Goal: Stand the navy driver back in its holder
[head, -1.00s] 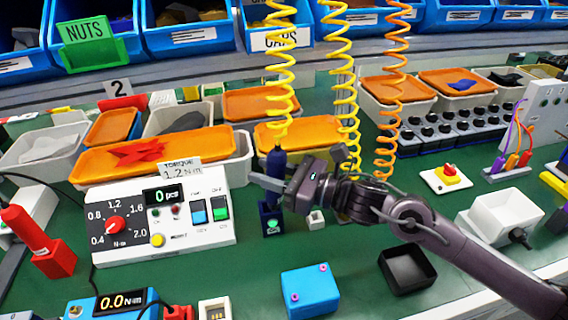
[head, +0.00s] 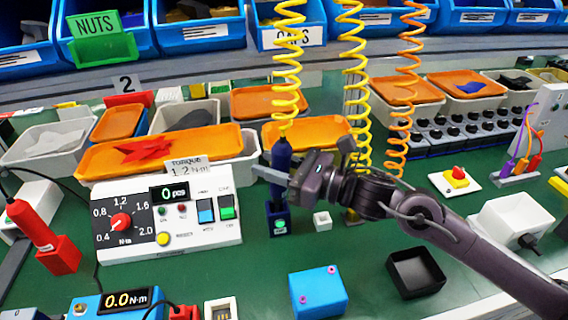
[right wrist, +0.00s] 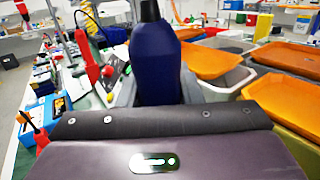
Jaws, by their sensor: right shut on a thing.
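The navy driver (head: 281,156) hangs on a yellow coiled cord and stands about upright over its dark blue holder (head: 279,222), which has a green mark on its front. My right gripper (head: 272,176) is shut on the driver's body from the right. In the right wrist view the driver (right wrist: 156,65) sits between the fingers, with its dark top end up. The driver's lower end is partly hidden by the gripper in the head view, and I cannot tell whether it is inside the holder or just above it. My left gripper is not in view.
The white torque box (head: 166,222) stands close left of the holder. A small white block (head: 322,219) is just right of it. A blue box (head: 318,291) and black tray (head: 415,272) lie nearer. Orange-lidded bins (head: 165,150) are behind. Green table between is clear.

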